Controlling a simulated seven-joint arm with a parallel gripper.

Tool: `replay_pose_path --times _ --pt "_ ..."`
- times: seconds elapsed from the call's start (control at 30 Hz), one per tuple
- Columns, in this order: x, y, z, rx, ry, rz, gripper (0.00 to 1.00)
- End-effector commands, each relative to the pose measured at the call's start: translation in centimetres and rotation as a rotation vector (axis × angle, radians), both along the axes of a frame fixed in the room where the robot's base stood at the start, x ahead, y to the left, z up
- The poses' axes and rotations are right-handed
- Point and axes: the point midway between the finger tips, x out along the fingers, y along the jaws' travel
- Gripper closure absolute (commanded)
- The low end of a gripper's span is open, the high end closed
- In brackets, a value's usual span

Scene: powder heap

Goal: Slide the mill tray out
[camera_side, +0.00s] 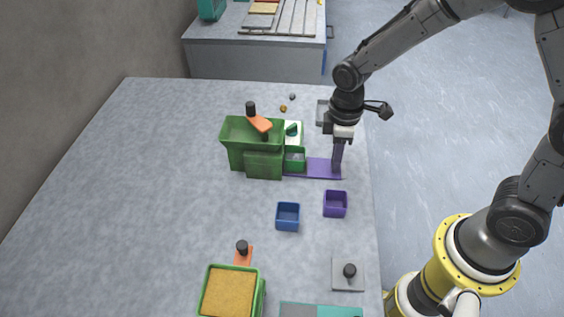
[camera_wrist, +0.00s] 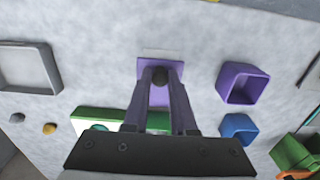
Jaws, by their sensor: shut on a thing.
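The green mill (camera_side: 248,140) stands on the table, with a wide hopper and an orange lever with a black knob on top. A flat purple tray (camera_side: 317,168) lies low on the table and extends to the right from the mill. In the wrist view the tray (camera_wrist: 146,67) runs under my fingers, with a black knob (camera_wrist: 160,75) at its outer end. My gripper (camera_side: 337,173) points down at that end, its fingers shut on the knob. A small green box (camera_side: 295,160) sits against the mill's right side; the tray's inner part is hidden there.
A blue box (camera_side: 288,216) and a purple box (camera_side: 335,204) stand in front of the tray. A grey tray (camera_side: 322,110) lies behind my gripper. A green container of tan powder (camera_side: 230,291) and a grey plate with a black knob (camera_side: 348,273) are nearer. The left table is clear.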

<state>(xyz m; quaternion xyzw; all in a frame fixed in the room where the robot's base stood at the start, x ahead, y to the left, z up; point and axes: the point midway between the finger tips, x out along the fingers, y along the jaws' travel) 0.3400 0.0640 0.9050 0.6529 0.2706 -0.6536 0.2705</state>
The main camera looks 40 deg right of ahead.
Motion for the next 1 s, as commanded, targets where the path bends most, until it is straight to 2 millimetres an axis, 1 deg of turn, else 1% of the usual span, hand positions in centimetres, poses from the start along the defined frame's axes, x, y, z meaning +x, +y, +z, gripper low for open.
replay_pose_path --times 0.4,0.6,0.63,0.73,0.77,1.0 --pt "-2.0 -2.1 0.1 0.001 -0.004 -0.001 1.00" --pt "-2.4 -2.5 0.1 0.000 -0.003 0.000 1.00" --pt "-2.4 -2.5 0.1 0.000 -0.003 0.000 0.70" --pt "-2.4 -2.5 0.1 -0.001 -0.002 0.000 0.52" --pt "-2.4 -2.5 0.1 -0.001 -0.002 0.000 0.50" --pt "-2.4 -2.5 0.1 0.000 -0.001 0.000 0.50"
